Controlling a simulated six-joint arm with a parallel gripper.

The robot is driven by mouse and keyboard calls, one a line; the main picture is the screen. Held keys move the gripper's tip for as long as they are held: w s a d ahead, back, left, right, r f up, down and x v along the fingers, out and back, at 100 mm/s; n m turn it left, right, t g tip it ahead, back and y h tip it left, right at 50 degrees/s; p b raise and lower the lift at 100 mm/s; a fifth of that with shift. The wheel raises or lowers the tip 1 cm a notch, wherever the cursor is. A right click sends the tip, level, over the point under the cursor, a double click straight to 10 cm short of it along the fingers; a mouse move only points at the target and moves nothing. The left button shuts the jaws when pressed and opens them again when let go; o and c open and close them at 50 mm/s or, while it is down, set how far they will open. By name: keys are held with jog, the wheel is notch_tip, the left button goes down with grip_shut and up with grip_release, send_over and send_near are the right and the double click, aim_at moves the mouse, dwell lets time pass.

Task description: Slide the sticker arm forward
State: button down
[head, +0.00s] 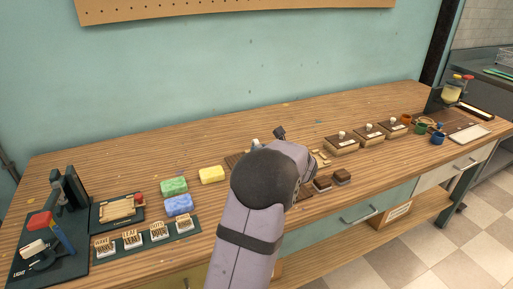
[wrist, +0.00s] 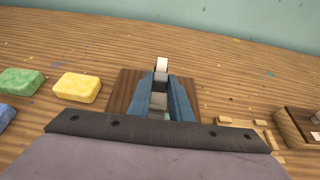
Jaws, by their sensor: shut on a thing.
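In the wrist view my gripper (wrist: 160,100) has its two blue fingers closed around a narrow upright piece with a white top (wrist: 162,65), which looks like the sticker arm. Grey and white parts of it show between the fingers; its lower end is hidden. It stands over a dark brown wooden board (wrist: 127,92) on the bench. In the head view my own arm hides most of the gripper and this piece; an edge of the board (head: 233,160) shows left of my arm.
Yellow (head: 212,174), green (head: 174,187) and blue (head: 178,205) soap bars lie left of the board. A dark green press station (head: 50,262) stands far left. Bare bench lies behind the board.

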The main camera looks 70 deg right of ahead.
jog(key=shift+s+a, duration=1.1)
jog(key=shift+s, duration=0.15)
jog(key=shift+s+a+f, duration=0.1)
jog(key=shift+a, duration=0.1)
jog(key=c, duration=1.8)
grip_release()
jog(key=shift+c, duration=0.2)
jog(key=shift+o, duration=1)
jog(key=shift+s+a, duration=0.1)
jog(key=shift+a, duration=0.05)
jog(key=shift+b+v, duration=0.4)
jog(key=shift+v, duration=3.25)
